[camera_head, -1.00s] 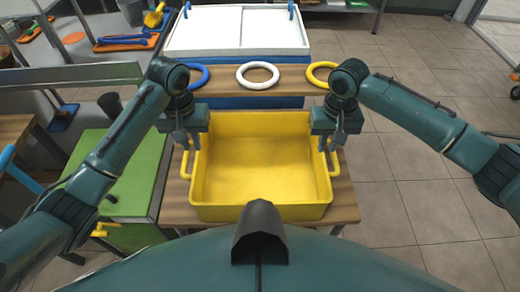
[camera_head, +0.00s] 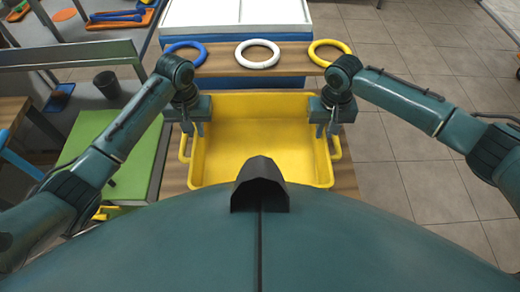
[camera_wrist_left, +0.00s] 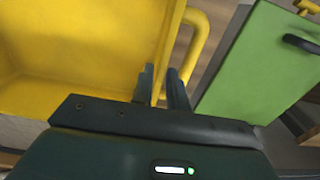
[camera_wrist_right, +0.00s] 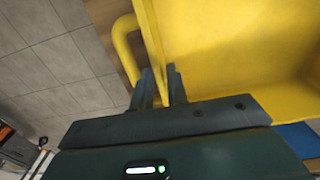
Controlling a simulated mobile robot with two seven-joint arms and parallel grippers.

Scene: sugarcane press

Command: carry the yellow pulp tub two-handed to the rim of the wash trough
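The yellow pulp tub (camera_head: 255,140) stands upright on a wooden table, empty inside, with its front edge partly hidden by my body. It has a loop handle on each side. My left gripper (camera_head: 193,130) points down at the tub's left wall, and its fingers are closed in on that wall. The left wrist view shows the wall (camera_wrist_left: 172,40) between the fingers, beside the handle. My right gripper (camera_head: 326,130) is placed the same way on the right wall. The right wrist view shows that wall (camera_wrist_right: 150,40) between its fingers. I cannot identify the wash trough for certain.
Beyond the tub a wooden ledge holds a blue ring (camera_head: 186,53), a white ring (camera_head: 257,53) and a yellow ring (camera_head: 329,52). A blue unit with a white top (camera_head: 238,14) stands behind. A green-topped cabinet (camera_head: 110,145) is at the left.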

